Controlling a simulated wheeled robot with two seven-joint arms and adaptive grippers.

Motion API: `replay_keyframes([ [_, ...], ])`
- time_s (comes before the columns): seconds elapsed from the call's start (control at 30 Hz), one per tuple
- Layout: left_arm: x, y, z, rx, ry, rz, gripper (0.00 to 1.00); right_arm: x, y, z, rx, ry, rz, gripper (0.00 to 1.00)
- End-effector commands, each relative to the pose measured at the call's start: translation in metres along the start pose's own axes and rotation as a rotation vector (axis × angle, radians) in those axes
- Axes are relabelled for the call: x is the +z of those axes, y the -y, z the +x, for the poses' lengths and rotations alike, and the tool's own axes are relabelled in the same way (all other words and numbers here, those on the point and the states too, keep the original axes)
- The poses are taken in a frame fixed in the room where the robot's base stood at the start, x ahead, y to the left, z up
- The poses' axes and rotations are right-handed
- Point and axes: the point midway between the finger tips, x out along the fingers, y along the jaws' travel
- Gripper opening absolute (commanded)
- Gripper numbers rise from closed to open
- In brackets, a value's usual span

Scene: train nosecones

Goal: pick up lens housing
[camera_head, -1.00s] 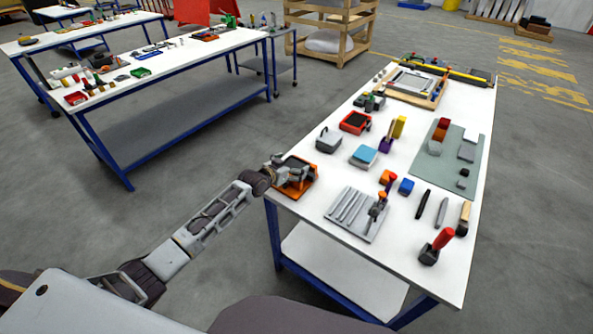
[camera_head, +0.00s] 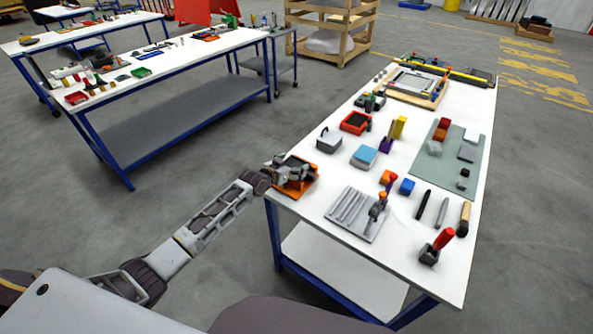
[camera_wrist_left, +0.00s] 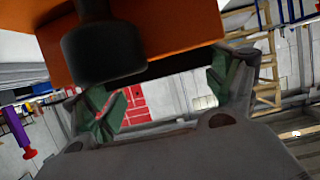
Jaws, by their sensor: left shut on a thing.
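The thing I take for the lens housing is an orange body (camera_head: 298,189) with a dark round barrel, at the near left corner of the white table. In the left wrist view its orange body (camera_wrist_left: 170,35) and dark barrel (camera_wrist_left: 103,52) fill the upper part, close to the camera. My left gripper (camera_head: 296,171) is at the housing and shut on it. Its green-padded fingers (camera_wrist_left: 165,95) show below the orange body, and their contact is partly hidden. I cannot tell whether the housing is clear of the table. My right gripper is not in view.
A grey grooved tray (camera_head: 350,217) lies to the right of the housing. Grey box (camera_head: 329,139), light-blue block (camera_head: 364,156) and red tray (camera_head: 355,122) stand farther back. Another loaded bench (camera_head: 180,62) stands at the left. The floor between the tables is clear.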

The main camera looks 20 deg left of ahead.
Motion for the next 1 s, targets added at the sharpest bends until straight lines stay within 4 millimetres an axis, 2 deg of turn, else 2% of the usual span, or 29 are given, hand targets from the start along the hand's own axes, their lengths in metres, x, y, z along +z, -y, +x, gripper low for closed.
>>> replay_keyframes([
  [0.33,-0.004,0.000,-0.001,0.000,-0.003,0.000,0.54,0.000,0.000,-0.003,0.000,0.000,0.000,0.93],
  [0.57,-0.015,0.000,-0.005,0.000,-0.005,0.000,0.54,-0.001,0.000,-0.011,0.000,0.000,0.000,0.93],
  [0.8,-0.030,0.000,-0.011,0.000,-0.006,0.000,0.54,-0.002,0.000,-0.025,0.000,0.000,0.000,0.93],
  [1.0,-0.054,0.000,-0.021,0.000,-0.008,0.000,0.54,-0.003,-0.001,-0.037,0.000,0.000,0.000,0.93],
])
